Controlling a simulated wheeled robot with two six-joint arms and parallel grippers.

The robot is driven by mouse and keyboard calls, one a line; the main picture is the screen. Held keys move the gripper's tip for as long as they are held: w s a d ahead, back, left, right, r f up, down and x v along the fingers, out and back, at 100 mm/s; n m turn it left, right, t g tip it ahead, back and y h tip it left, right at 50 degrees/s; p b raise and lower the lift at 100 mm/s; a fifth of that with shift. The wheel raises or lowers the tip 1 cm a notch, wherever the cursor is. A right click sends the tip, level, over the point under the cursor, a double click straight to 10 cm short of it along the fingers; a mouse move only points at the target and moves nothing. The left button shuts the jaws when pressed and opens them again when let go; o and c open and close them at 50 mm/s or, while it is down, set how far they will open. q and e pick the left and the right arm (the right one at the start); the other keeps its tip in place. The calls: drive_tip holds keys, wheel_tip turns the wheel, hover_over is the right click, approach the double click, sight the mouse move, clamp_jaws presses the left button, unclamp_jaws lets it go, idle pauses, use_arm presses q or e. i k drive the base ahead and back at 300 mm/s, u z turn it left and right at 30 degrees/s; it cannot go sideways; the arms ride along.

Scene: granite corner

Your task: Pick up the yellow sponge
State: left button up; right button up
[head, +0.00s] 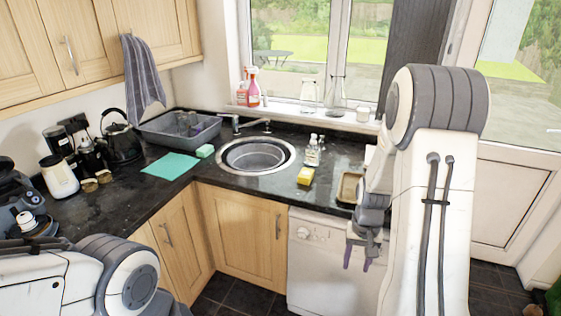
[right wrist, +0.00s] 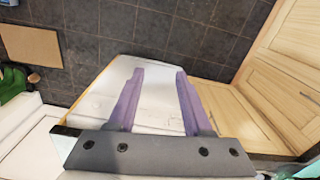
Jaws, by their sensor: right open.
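The yellow sponge (head: 305,176) lies on the dark counter to the right of the round sink, near the counter's front edge. My right gripper (head: 358,258) hangs in front of the white appliance, below counter height and to the right of the sponge. Its purple fingers point down and are apart. In the right wrist view the fingers (right wrist: 157,100) are spread with nothing between them, and the white appliance and dark floor show beyond. The sponge cannot be made out in the right wrist view. My left arm shows at the lower left of the head view, but its gripper does not.
A round sink (head: 257,156) is left of the sponge. Clear bottles (head: 313,152) stand just behind it. A tan tray (head: 349,188) lies to its right, partly behind my right arm. A green sponge (head: 204,151) and teal cloth (head: 170,166) lie left of the sink.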

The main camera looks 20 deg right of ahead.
sight(305, 176)
drive_tip(key=z, duration=0.1)
drive_tip(key=i, duration=2.1)
drive_tip(key=z, duration=0.2)
